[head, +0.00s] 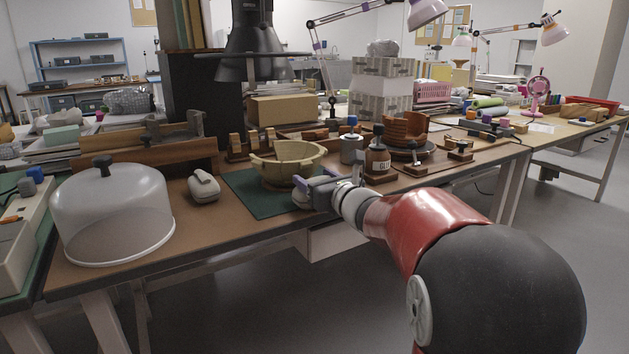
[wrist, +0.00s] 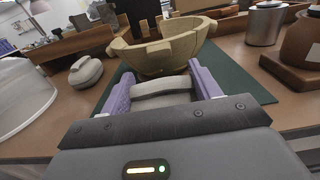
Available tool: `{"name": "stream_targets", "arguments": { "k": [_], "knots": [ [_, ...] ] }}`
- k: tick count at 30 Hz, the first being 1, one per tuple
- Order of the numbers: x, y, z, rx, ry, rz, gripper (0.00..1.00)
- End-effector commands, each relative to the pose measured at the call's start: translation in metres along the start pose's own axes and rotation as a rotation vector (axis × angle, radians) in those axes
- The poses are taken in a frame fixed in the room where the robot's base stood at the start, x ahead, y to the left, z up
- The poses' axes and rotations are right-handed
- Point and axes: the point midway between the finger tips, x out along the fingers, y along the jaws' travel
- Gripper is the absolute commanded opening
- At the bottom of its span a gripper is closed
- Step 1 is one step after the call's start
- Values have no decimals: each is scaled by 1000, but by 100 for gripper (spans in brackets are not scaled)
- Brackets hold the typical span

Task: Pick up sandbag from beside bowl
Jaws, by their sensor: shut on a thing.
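My gripper (head: 304,192) is at the front edge of the green mat. In the wrist view its purple fingers (wrist: 161,88) are shut on a pale grey sandbag (wrist: 162,98), one finger on each side. In the head view the sandbag (head: 300,201) is partly hidden by the gripper. The tan bowl (head: 286,168), pieced from sherds with an uneven rim, stands upright just behind it; it also shows in the wrist view (wrist: 160,52). I cannot tell whether the sandbag touches the mat or the bowl.
A second sandbag (head: 203,187) lies left of the green mat (head: 245,197). A clear dome (head: 112,210) stands further left. A grey tin (head: 351,149) and a brown glue bottle (head: 377,160) stand right of the bowl. A black lamp hood (head: 254,45) hangs above.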

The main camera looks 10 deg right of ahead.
Motion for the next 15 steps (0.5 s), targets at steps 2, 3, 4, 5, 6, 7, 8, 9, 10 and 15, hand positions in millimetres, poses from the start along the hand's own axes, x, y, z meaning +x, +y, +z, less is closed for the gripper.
{"name": "stream_targets", "arguments": {
  "k": [2,3,4,5,6,7,8,9,10,15],
  "knots": [
    [0,-1,-4,0,8,-2,23],
    [0,-1,-4,0,8,-2,23],
    [0,-1,-4,0,8,-2,23],
    [0,-1,-4,0,8,-2,64],
    [0,-1,-4,0,8,-2,69],
    [0,-1,-4,0,8,-2,73],
    [0,-1,-4,0,7,-2,77],
    [0,-1,-3,0,6,-2,82],
    [0,0,-3,0,6,-1,86],
    [0,0,-2,0,4,-1,88]
  ]
}}
